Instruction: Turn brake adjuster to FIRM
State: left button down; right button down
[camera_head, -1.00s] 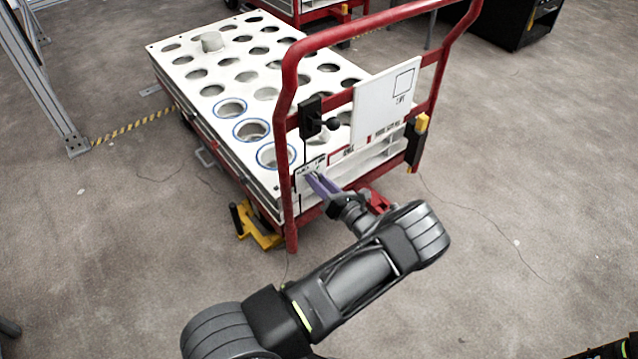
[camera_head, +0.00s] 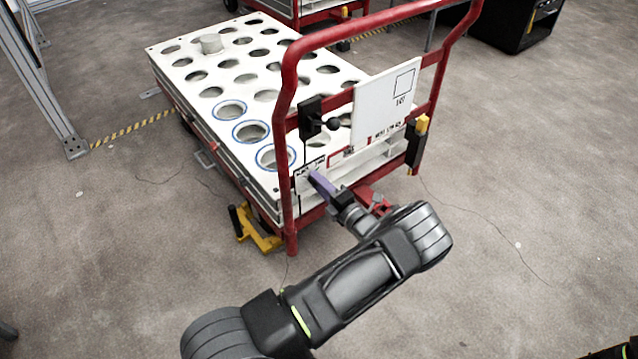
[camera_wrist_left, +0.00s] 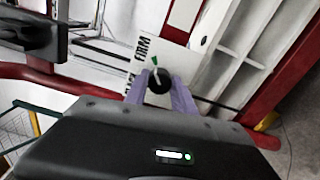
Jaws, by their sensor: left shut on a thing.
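The brake adjuster is a round black knob (camera_wrist_left: 159,82) with a green mark on its rim, on a white label plate (camera_wrist_left: 150,50) in the left wrist view. The word FIRM is printed on the plate, and the green mark lies close to that word. A second word is partly hidden by a finger. My left gripper (camera_head: 320,184) has purple fingers and is at the cart's white end panel. It is shut on the knob, with one finger on each side in the left wrist view. The knob is hidden in the head view. My right gripper is not in view.
The cart's red handle frame (camera_head: 288,90) rises around the working spot. A black bracket with a ball-ended lever (camera_head: 311,118) and a white sign board (camera_head: 385,103) are just above my left gripper. A yellow foot part (camera_head: 258,232) is low at left. Floor in front is clear.

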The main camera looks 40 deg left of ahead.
pick_arm(q)
jog(key=shift+m, duration=1.1)
jog(key=c, duration=1.1)
grip_release()
jog(key=shift+o, duration=0.2)
jog(key=v, duration=0.7)
jog(key=shift+d+p, duration=0.4)
jog(key=shift+p, duration=0.05)
jog(key=shift+s, duration=0.1)
